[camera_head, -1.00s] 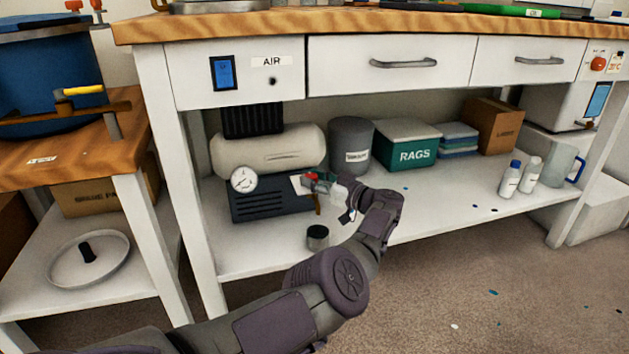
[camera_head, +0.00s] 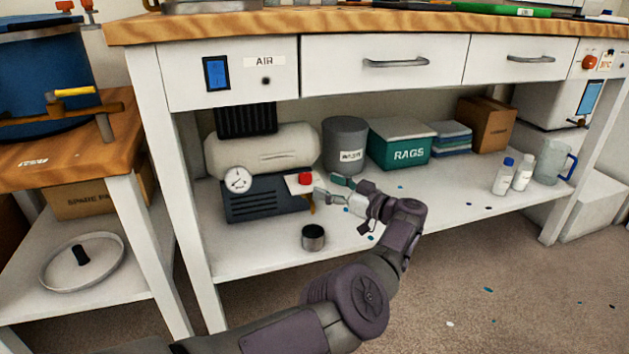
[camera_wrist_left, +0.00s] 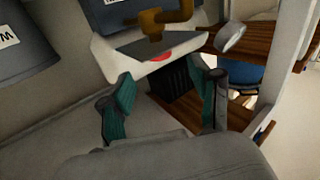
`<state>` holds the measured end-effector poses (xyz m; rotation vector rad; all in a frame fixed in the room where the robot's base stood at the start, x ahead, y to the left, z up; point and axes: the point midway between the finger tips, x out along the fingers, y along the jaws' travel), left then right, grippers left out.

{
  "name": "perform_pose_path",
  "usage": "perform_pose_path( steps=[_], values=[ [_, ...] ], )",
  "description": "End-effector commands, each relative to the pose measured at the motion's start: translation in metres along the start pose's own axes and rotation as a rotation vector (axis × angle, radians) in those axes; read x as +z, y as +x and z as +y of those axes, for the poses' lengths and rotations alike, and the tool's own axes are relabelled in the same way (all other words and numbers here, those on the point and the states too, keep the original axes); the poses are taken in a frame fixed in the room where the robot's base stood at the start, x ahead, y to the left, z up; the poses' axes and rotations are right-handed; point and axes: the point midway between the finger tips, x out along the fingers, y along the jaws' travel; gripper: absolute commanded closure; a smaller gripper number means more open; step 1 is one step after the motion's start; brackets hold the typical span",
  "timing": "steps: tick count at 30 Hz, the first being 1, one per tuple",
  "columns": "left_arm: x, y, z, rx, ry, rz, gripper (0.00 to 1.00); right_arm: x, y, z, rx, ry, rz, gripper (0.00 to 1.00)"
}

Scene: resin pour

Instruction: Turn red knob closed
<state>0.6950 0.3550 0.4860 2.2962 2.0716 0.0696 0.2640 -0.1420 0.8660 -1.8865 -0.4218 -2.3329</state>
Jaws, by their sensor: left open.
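The red knob (camera_head: 305,178) sits on a white plate at the right end of the dark compressor base (camera_head: 262,200), on the lower shelf. My left gripper (camera_head: 326,191) is just right of the knob, apart from it, with its fingers open and empty. In the left wrist view the teal fingertips (camera_wrist_left: 165,88) are spread wide. A sliver of the red knob (camera_wrist_left: 162,57) shows beyond them, mostly hidden behind the white plate's edge and a brass fitting (camera_wrist_left: 165,20). My right gripper is in neither view.
A pressure gauge (camera_head: 237,179) and a beige tank (camera_head: 265,150) are left of the knob. A small metal cup (camera_head: 313,237) stands at the shelf's front. A grey bin (camera_head: 345,140) and a green rags box (camera_head: 398,145) stand behind. The bench top (camera_head: 330,22) overhangs the shelf.

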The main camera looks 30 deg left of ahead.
Motion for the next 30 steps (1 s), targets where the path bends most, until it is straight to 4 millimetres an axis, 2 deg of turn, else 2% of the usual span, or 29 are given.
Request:
perform_pose_path(
  steps=[1,6,12,26,28,30],
  values=[
    [0.000,-0.012,0.001,0.004,0.001,-0.001,0.37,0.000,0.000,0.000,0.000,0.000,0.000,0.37],
    [0.000,-0.038,0.001,0.002,0.000,-0.001,0.37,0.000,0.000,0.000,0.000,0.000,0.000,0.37],
    [0.000,-0.051,0.000,0.000,0.000,0.000,0.37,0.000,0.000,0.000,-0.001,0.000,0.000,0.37],
    [0.000,-0.051,0.000,-0.001,-0.001,0.001,0.37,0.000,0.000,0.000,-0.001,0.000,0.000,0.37],
    [-0.001,-0.046,-0.003,-0.007,-0.009,0.015,0.37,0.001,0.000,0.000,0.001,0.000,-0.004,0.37],
    [-0.005,-0.031,-0.011,-0.022,-0.037,0.063,0.37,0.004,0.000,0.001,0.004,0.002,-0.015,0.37]
  ],
)
